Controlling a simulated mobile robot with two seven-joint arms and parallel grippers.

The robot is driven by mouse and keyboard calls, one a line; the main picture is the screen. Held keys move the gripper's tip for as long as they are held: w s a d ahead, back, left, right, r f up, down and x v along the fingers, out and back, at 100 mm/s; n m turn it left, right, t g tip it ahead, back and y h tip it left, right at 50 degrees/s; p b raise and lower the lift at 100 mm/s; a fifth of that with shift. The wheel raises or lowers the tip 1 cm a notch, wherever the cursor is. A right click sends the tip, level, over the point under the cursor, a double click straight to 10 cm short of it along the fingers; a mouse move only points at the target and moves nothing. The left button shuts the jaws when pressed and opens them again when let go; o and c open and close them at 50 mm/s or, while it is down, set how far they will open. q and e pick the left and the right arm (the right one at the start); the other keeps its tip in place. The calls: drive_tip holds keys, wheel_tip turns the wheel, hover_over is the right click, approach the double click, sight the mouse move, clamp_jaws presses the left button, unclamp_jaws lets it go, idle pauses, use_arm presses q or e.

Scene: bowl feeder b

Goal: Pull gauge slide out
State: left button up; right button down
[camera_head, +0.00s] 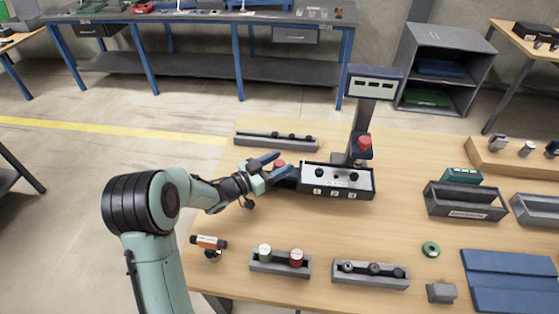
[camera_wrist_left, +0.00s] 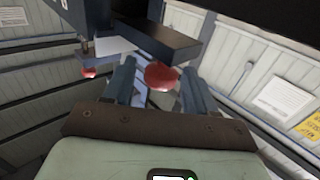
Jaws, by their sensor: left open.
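The red knob also shows in the head view (camera_head: 280,163), left of the gauge box. My left gripper (camera_wrist_left: 158,72) is open, its two blue-grey fingers on either side of the red knob. Whether they touch it I cannot tell. My right gripper is not in view.
A red button (camera_head: 365,143) sits by the column. A long grey tray (camera_head: 250,141) lies behind my gripper. Two small holders (camera_head: 280,268) (camera_head: 371,283) stand in front. Grey bins (camera_head: 466,211) and a blue mat (camera_head: 510,281) are right. Bare wood lies in front of the gauge.

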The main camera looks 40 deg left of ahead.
use_arm(q)
drive_tip(key=shift+w+d, duration=0.1)
drive_tip(key=shift+w, duration=0.25)
